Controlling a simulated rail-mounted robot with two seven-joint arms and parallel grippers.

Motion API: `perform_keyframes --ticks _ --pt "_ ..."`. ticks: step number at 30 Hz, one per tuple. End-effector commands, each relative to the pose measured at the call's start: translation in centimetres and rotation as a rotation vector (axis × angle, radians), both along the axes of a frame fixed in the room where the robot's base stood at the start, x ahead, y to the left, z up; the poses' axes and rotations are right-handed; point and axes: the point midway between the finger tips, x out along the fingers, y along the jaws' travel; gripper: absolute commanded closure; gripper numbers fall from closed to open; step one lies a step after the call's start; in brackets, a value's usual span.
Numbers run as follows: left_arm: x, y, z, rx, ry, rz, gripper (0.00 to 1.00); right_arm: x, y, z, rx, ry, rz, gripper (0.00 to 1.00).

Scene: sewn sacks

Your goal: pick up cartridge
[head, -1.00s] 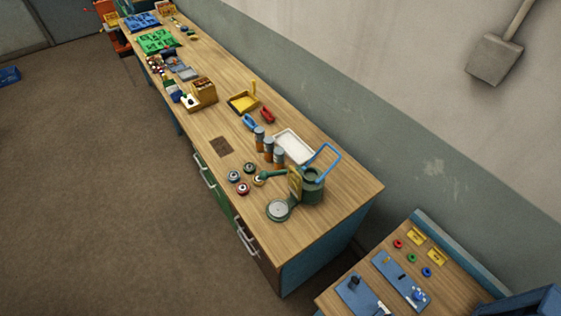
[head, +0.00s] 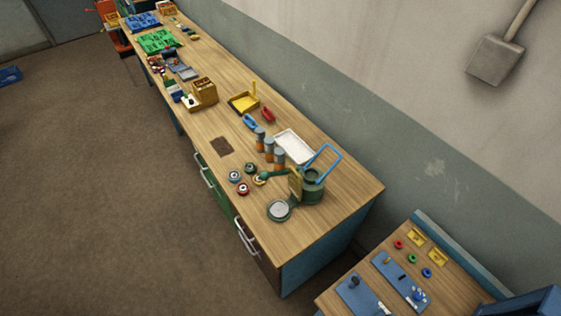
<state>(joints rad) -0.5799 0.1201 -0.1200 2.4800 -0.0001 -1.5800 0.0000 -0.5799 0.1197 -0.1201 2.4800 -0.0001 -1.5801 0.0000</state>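Several small upright cylinders with grey tops and orange lower bands stand in a slanting row on the long wooden bench; they look like the cartridges. One is at the far end of the row (head: 260,134), one in the middle (head: 269,148) and one at the near end (head: 279,156). They stand beside a white tray (head: 294,147). Neither of my grippers shows in the head view, and nothing is seen touching the cylinders.
Close to the row stand a green device with a blue handle (head: 313,184), a round green dish (head: 279,210) and several small round pieces (head: 243,188). A yellow tray (head: 243,102) and a wooden box (head: 203,92) lie farther along. The bench's near right corner is bare.

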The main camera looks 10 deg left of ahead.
Motion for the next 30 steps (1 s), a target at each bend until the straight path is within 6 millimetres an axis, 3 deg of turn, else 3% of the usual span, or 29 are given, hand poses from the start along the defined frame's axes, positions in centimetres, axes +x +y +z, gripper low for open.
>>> perform_keyframes --ticks 4,30 --pt "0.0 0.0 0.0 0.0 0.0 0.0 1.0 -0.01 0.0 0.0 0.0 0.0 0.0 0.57" --pt "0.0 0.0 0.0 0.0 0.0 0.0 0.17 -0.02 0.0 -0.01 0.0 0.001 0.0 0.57"
